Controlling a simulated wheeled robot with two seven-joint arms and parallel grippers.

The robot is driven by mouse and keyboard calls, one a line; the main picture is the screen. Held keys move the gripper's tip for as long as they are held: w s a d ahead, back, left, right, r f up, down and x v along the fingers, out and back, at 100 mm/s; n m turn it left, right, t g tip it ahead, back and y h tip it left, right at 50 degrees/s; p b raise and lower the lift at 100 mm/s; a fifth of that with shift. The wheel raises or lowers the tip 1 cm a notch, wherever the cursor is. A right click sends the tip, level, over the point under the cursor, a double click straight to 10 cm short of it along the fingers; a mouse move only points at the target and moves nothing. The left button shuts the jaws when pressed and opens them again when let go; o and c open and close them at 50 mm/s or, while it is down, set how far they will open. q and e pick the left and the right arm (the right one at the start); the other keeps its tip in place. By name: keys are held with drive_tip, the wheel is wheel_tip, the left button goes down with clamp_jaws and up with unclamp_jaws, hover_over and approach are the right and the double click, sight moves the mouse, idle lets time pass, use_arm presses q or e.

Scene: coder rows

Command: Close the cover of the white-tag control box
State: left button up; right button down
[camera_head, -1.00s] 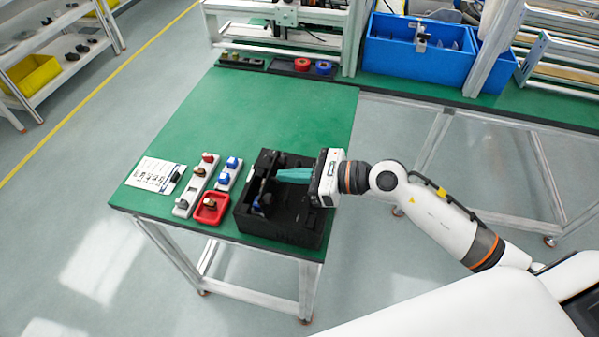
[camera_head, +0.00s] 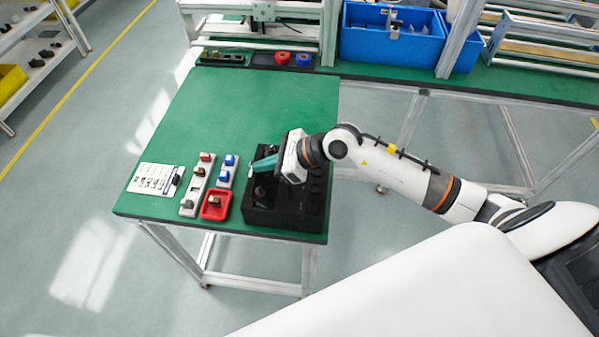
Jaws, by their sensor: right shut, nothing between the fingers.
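A black control box (camera_head: 285,214) stands at the near right corner of the green table. Its upper face now looks like a mostly closed dark surface with round shapes on it; I cannot tell whether the cover lies fully flat. A white tag on it cannot be made out. My right gripper (camera_head: 257,165) comes in from the right over the far part of the box. Its teal fingers are shut, hold nothing and point left. I cannot tell whether they touch the box. The gripper hides part of the top. My left gripper is not in view.
Left of the box on the green table (camera_head: 250,110) are a red tray (camera_head: 216,212), a white strip with red and brown parts (camera_head: 192,196), a strip with blue parts (camera_head: 226,178) and a printed sheet (camera_head: 150,179). The table's middle is clear. A blue bin (camera_head: 390,45) stands behind.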

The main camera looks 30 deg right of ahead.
drive_tip(key=shift+w+a+h, duration=0.25)
drive_tip(key=shift+w+h, duration=0.05)
drive_tip(key=shift+h, duration=0.1)
drive_tip(key=shift+w+a+f+g+h, duration=0.1)
drive_tip(key=shift+w+g+h, duration=0.05)
drive_tip(key=shift+g+h, duration=0.15)
drive_tip(key=shift+a+f, duration=0.1)
drive_tip(key=shift+f, duration=0.15)
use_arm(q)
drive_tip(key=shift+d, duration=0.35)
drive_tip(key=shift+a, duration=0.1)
use_arm(e)
drive_tip(key=shift+r, duration=0.1)
